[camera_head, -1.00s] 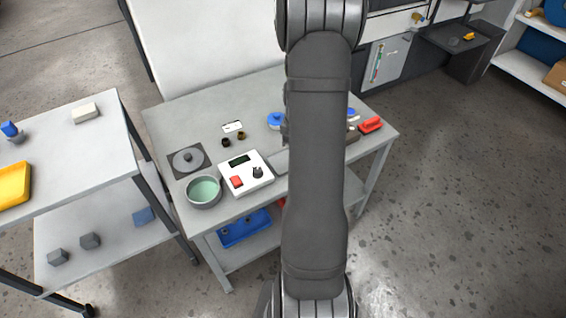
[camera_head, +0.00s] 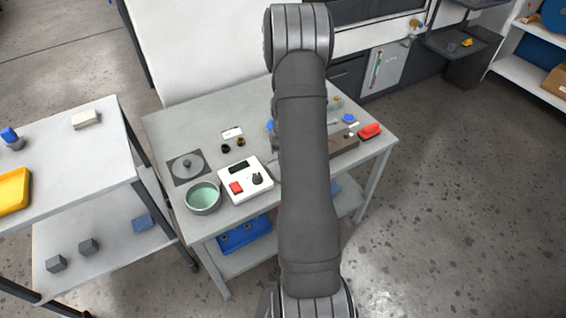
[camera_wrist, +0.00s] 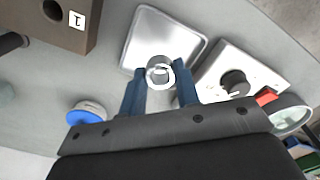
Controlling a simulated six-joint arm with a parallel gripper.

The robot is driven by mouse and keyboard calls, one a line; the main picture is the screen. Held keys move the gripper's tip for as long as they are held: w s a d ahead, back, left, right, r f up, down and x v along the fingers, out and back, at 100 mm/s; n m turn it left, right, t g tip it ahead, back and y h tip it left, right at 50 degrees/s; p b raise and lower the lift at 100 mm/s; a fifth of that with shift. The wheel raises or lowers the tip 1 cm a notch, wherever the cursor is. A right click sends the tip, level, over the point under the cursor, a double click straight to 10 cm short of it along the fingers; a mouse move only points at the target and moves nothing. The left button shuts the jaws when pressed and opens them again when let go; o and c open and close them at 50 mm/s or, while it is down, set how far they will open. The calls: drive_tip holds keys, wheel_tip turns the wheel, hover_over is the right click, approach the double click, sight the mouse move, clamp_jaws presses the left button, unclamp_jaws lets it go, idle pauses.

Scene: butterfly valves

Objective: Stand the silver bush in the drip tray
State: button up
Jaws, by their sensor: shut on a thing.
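The silver bush (camera_wrist: 160,75) is a short, shiny ring in the wrist view. My gripper (camera_wrist: 160,69) has its two blue fingers on either side of the bush and is shut on it. The drip tray (camera_wrist: 142,50) is a pale, shallow square tray with a raised rim. It lies behind the bush in the wrist view, and the bush overlaps its near part. I cannot tell whether the bush touches the tray floor. In the head view my arm hides the gripper, the bush and most of the tray.
A white box with a black knob (camera_wrist: 234,82) and red switch stands right of the tray. A brown block (camera_wrist: 80,33) with a tag and a blue-topped round thing (camera_wrist: 86,112) are on the left. In the head view, a green-lined bowl (camera_head: 203,197) stands near the table's front edge.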

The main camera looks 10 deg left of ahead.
drive_tip(key=shift+a+f, duration=0.15)
drive_tip(key=shift+f, duration=1.9)
drive_tip(key=shift+f, duration=0.15)
drive_tip(key=o, duration=1)
wheel_tip(320, 180, up, 12)
drive_tip(key=shift+f, duration=3.95)
